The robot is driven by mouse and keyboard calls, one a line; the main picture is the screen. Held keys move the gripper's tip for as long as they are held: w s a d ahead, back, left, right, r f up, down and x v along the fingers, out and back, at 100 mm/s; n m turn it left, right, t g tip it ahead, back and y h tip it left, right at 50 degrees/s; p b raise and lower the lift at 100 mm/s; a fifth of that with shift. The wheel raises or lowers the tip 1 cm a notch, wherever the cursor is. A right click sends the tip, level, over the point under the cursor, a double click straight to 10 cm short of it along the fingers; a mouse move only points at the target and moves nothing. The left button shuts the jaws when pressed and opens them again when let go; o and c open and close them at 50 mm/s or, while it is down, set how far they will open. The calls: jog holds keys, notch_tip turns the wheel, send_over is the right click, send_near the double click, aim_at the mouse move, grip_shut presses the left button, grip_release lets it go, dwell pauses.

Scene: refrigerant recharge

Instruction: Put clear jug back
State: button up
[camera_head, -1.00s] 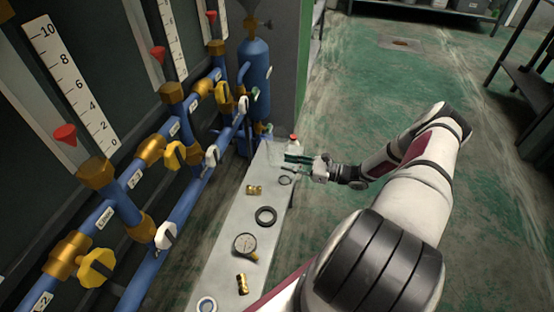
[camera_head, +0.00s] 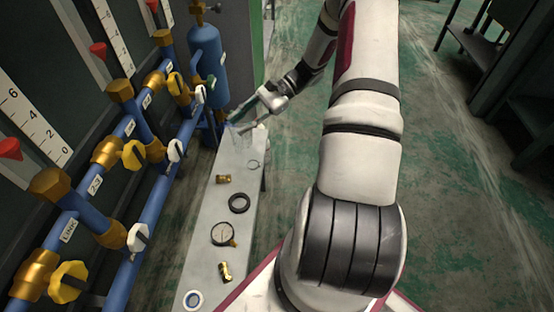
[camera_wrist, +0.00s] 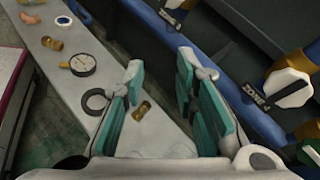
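My gripper (camera_head: 240,121) is at the far end of the narrow grey bench, low over its top. In the wrist view its two teal-padded fingers (camera_wrist: 160,85) are spread wide, with nothing seen held between them. A faint clear shape, seemingly the clear jug (camera_head: 239,136), stands at the bench's far end, just below the fingers in the head view. Its outline is hard to make out, and I cannot tell whether a finger touches it. I cannot make out the jug in the wrist view.
The bench (camera_head: 208,228) carries brass fittings (camera_head: 223,179), a black ring (camera_head: 239,203), a round gauge (camera_head: 222,234) and a white-and-blue ring (camera_head: 193,299). Blue pipes with valves (camera_head: 133,154) run along its left. A blue cylinder (camera_head: 207,60) stands beyond.

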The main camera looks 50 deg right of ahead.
jog(key=s+a+r+n+g+h, duration=0.3)
jog(key=s+a+r+n+h, duration=0.15)
jog(key=a+r, duration=0.4)
jog(key=s+a+r+n+g+h, duration=0.3)
jog(key=s+a+r+n, duration=0.25)
jog(key=r, duration=0.55)
jog(key=s+a+r+n+t+h, duration=0.1)
jog(key=s+r+n+h, duration=0.1)
jog(key=s, duration=0.8)
jog(key=s+a+r+n+t+h, duration=0.1)
jog(key=s+a+r+n+h, duration=0.1)
jog(key=s+n, duration=0.3)
jog(key=s+h, duration=0.1)
jog(key=s, duration=0.3)
jog(key=shift+s+a+t, duration=0.25)
jog(key=shift+s+t, duration=0.15)
jog(key=shift+r+h, duration=0.1)
jog(key=shift+h, duration=0.15)
notch_tip(320, 180, up, 24)
jog(key=t+p, duration=0.3)
jog(key=p, duration=1.9)
jog(key=shift+r+t+p, duration=0.15)
jog(key=shift+t+p, duration=0.15)
